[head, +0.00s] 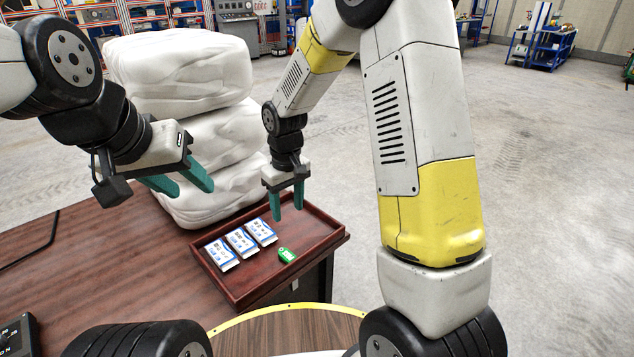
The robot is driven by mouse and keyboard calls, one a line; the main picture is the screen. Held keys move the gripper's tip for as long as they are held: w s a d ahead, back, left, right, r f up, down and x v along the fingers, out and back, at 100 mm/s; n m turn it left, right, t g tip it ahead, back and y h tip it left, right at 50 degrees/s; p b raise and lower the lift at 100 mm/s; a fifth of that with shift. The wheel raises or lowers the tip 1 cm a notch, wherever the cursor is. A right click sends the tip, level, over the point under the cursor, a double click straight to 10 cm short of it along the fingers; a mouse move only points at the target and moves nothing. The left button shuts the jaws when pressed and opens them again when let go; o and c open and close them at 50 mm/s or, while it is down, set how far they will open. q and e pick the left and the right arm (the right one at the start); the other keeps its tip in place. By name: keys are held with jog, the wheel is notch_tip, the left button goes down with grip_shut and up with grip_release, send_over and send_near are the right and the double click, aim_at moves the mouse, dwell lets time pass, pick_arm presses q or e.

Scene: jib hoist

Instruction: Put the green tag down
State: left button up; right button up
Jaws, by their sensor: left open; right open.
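The green tag (287,255) lies flat in the dark red wooden tray (245,300), to the right of several small white and blue cards or packets. My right gripper (287,212) is above the tray, behind the tag in the picture. Its teal fingers point down, are open and hold nothing. My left gripper (180,187) is open and empty, over the table to the left of the tray, in front of the white sacks. Nothing hides the tag.
The white and blue packets (241,242) lie in a row in the tray. Stacked white sacks (185,75) stand behind it. The brown table (110,265) has free room left of the tray. A dark device (18,335) sits at the lower left.

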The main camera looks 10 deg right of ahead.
jog(key=s+d+r+m+t, duration=0.2)
jog(key=s+d+r, duration=0.2)
jog(key=s+r, duration=0.2)
jog(key=s+d+r+m+t+y, duration=0.1)
jog(key=s+d+r+m+t, duration=0.1)
jog(key=s+d+r, duration=0.2)
jog(key=s+d+r+m+t, duration=0.1)
jog(key=s+d+r+m, duration=0.1)
jog(key=s+d+r, duration=0.3)
jog(key=s+r, duration=0.4)
jog(key=r, duration=0.2)
jog(key=shift+s+r+t+y, duration=0.35)
jog(key=shift+r+t+y, duration=0.05)
